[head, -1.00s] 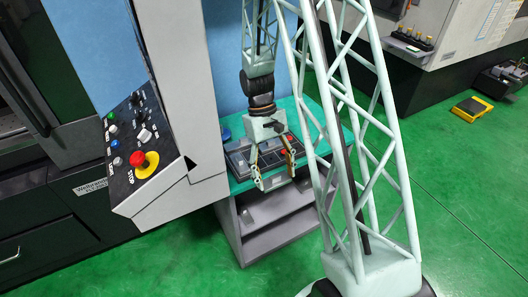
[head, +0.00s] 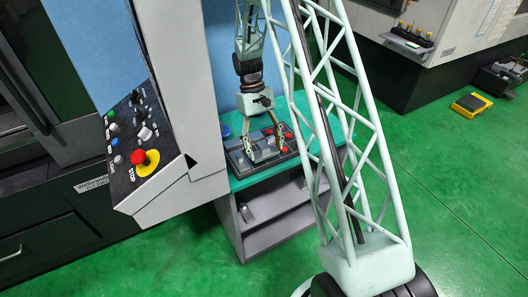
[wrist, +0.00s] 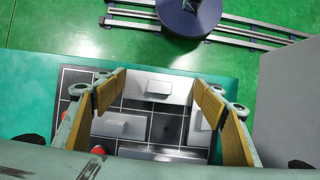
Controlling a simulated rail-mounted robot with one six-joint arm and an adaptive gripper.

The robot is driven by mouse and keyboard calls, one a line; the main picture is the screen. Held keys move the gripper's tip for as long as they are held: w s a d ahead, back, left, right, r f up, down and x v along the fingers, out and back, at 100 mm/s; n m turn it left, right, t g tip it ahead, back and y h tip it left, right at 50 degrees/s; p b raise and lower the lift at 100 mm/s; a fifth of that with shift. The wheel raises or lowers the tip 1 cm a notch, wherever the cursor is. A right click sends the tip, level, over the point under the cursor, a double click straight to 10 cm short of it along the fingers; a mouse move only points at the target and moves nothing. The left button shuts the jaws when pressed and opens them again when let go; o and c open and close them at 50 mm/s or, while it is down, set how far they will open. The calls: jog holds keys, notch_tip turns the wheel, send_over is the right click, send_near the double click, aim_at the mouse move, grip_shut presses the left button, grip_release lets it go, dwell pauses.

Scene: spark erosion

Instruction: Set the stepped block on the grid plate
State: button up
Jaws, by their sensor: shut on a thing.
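The stepped block (wrist: 158,88), pale grey with a smaller raised step on top, is between the two fingertips of my gripper (wrist: 160,80) in the wrist view. My gripper is shut on it at its two ends. In the head view my gripper (head: 266,148) points down over a dark tray; the block is too small there to make out clearly. The dark surface with pale grid lines (wrist: 75,78) lies under the block in the wrist view. I cannot tell whether the block touches it.
Other grey blocks (wrist: 122,125) lie on the dark surface, close to the fingers. Red round pieces (head: 290,135) stand at the tray's right. The tray lies on a teal bench top (head: 240,183). A machine control panel (head: 140,150) stands close on the left.

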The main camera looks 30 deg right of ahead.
aim_at(264, 152)
jog(key=shift+w+d, duration=0.25)
jog(key=shift+w, duration=0.5)
jog(key=shift+f, duration=0.2)
jog(key=shift+f, duration=1.6)
jog(key=shift+f, duration=0.15)
jog(key=o, duration=1.1)
jog(key=shift+c, duration=0.2)
jog(key=v, duration=1.2)
